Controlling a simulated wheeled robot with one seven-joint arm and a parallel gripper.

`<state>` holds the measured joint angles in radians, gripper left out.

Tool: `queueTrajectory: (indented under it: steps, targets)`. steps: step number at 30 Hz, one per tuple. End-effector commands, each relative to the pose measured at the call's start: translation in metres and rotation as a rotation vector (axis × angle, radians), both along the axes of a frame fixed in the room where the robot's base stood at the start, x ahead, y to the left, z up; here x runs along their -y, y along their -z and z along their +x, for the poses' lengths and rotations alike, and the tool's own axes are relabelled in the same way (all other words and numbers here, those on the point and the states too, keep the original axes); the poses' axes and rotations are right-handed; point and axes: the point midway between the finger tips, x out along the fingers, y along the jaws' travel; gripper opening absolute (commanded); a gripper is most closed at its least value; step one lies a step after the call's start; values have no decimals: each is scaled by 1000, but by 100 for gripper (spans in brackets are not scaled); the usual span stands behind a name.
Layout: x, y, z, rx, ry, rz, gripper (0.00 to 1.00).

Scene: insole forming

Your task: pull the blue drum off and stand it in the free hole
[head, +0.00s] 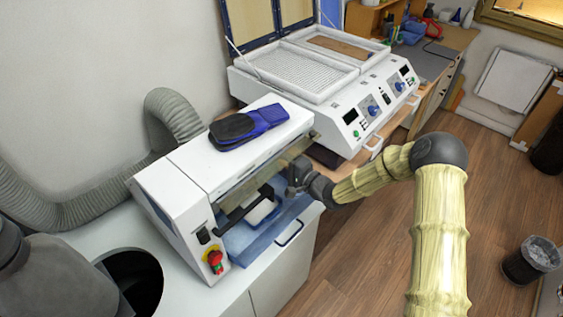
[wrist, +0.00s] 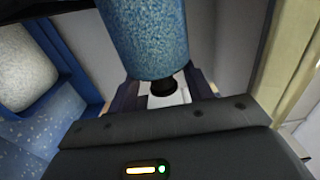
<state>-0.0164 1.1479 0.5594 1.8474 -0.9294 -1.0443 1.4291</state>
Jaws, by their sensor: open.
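The blue speckled drum (wrist: 145,38) hangs large at the top of the wrist view, with a black neck below it. My gripper (wrist: 166,90) is open, with one finger on each side of that neck. I cannot tell whether the fingers touch it. In the head view my gripper (head: 297,178) reaches into the front opening of the white grinding machine (head: 185,190). The blue drum is hidden there. I cannot make out the free hole in either view.
A pale drum (wrist: 24,66) is at the left of the wrist view, beside a blue speckled surface (wrist: 30,132). A pale drum (head: 262,211) shows inside the machine. Blue-black insoles (head: 248,126) lie on top. A dark round opening (head: 132,280) is in the counter.

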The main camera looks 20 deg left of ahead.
Motion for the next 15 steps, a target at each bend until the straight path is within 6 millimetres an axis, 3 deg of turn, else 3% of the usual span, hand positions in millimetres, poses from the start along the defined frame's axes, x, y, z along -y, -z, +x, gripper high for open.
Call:
queueTrajectory:
  steps: [2, 9, 15]
  targets:
    - [0, 0, 0, 0, 0, 0, 49]
    - [2, 0, 1, 0, 2, -1, 2]
    - [3, 0, 3, 1, 4, 0, 0]
